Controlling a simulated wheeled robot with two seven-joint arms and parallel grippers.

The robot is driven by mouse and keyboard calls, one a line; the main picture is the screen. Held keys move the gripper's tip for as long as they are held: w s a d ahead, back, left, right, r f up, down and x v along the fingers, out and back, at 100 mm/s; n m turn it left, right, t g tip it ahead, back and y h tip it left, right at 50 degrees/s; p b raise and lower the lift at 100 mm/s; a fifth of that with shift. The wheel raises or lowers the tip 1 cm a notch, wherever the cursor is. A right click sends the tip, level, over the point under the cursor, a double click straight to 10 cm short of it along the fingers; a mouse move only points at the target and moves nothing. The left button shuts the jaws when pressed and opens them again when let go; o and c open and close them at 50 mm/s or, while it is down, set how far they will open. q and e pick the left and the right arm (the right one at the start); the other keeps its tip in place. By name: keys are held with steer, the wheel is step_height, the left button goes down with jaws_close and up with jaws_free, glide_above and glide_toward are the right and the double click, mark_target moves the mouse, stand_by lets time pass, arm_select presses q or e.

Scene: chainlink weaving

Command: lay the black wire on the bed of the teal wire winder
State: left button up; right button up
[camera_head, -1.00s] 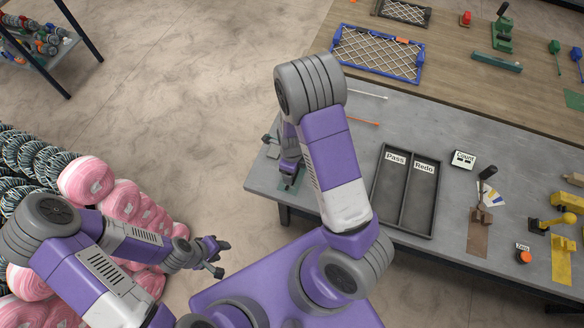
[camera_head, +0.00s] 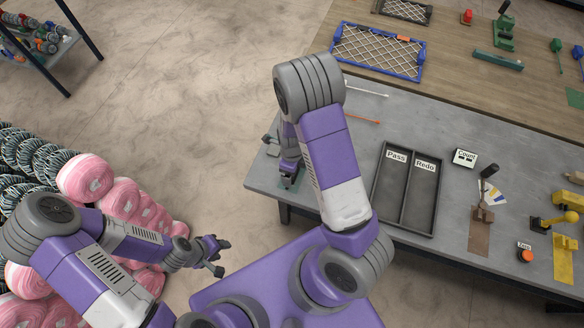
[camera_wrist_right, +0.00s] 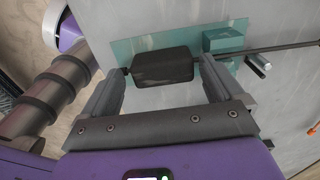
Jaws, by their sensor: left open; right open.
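The teal wire winder (camera_wrist_right: 150,45) lies on the grey table in the right wrist view, with a teal block (camera_wrist_right: 222,40) on its flat plate. A thin dark rod, seemingly the black wire (camera_wrist_right: 285,47), runs from the teal block to the right picture edge. My right gripper (camera_wrist_right: 163,67) is open, its fingers on either side of a dark block (camera_wrist_right: 163,72) over the plate; I cannot tell whether they touch it. In the head view my right gripper (camera_head: 288,180) is at the table's left end, mostly hiding the winder. My left gripper (camera_head: 218,257) is open and empty, off the table.
A black tray (camera_head: 378,190) marked Pass and Redo stands right of my right arm. An orange wire (camera_head: 366,120) and a white wire (camera_head: 372,92) lie behind the arm. Pink rolls (camera_head: 88,180) are stacked at left.

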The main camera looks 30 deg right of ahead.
steer(key=shift+w+d, duration=0.15)
step_height(320, 180, up, 8)
steer(key=shift+f+p, duration=0.2)
steer(key=shift+p, duration=0.75)
